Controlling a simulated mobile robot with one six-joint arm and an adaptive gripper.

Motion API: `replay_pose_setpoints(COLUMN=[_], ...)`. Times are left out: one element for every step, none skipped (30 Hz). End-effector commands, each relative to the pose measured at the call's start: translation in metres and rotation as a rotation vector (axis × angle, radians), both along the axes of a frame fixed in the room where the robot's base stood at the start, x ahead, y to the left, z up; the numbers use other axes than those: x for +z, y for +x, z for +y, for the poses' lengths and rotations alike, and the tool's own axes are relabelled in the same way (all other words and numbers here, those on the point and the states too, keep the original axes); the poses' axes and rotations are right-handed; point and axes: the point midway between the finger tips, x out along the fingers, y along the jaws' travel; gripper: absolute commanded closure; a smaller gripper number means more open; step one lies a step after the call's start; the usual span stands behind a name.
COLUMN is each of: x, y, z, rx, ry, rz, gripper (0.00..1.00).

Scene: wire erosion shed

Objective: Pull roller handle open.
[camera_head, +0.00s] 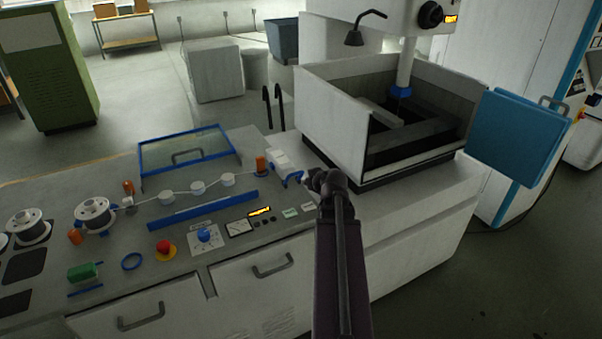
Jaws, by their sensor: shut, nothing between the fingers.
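A row of white rollers (197,187) with a wire over them runs across the sloped grey panel (110,250). At its right end is a white block (279,160) with a small curved blue handle (292,179) at its lower right. I take this to be the roller handle. An orange knob (261,164) stands just left of the block. My gripper (306,179) is shut, with its tip close to the right side of the blue handle. It is small and dark here, and I cannot tell whether it touches the handle. My arm hides the panel edge below it.
A walled machine tank (330,115) stands right behind my gripper. A clear blue-framed cover (187,152) lies behind the rollers. A red stop button (164,248) and a blue knob (204,235) stand up from the panel. Cabinet handles (272,266) protrude in front. Open floor lies at right.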

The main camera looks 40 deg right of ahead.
Motion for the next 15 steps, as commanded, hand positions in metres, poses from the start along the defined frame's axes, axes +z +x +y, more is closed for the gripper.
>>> replay_pose_setpoints(x=[0.0022,0.0028,0.0035,0.0041,0.0045,0.0049,0.0053,0.0055,0.0057,0.0058,0.0059,0.006,0.006,0.006,0.006], y=[-0.0035,-0.0046,-0.0058,-0.0066,-0.0075,-0.0083,-0.0088,-0.0091,-0.0093,-0.0093,-0.0091,-0.0087,-0.0082,-0.0078,-0.0072], z=[0.0025,0.0033,0.0045,0.0052,0.0057,0.0063,0.0067,0.007,0.0072,0.0074,0.0075,0.0077,0.0079,0.008,0.0083], rx=[0.001,0.001,0.004,0.004,0.005,0.005,0.006,0.006,0.007,0.007,0.007,0.008,0.009,0.009,0.01], ry=[0.0,-0.001,-0.001,-0.001,-0.001,-0.001,-0.001,-0.001,-0.001,-0.001,-0.001,-0.001,0.0,0.0,0.0], rz=[-0.001,-0.002,-0.002,-0.003,-0.003,-0.004,-0.004,-0.004,-0.005,-0.005,-0.005,-0.005,-0.005,-0.005,-0.006], gripper=[1.0,1.0,1.0,1.0,1.0,1.0,1.0,1.0,1.0,1.0,1.0,1.0,1.0,1.0,1.0])
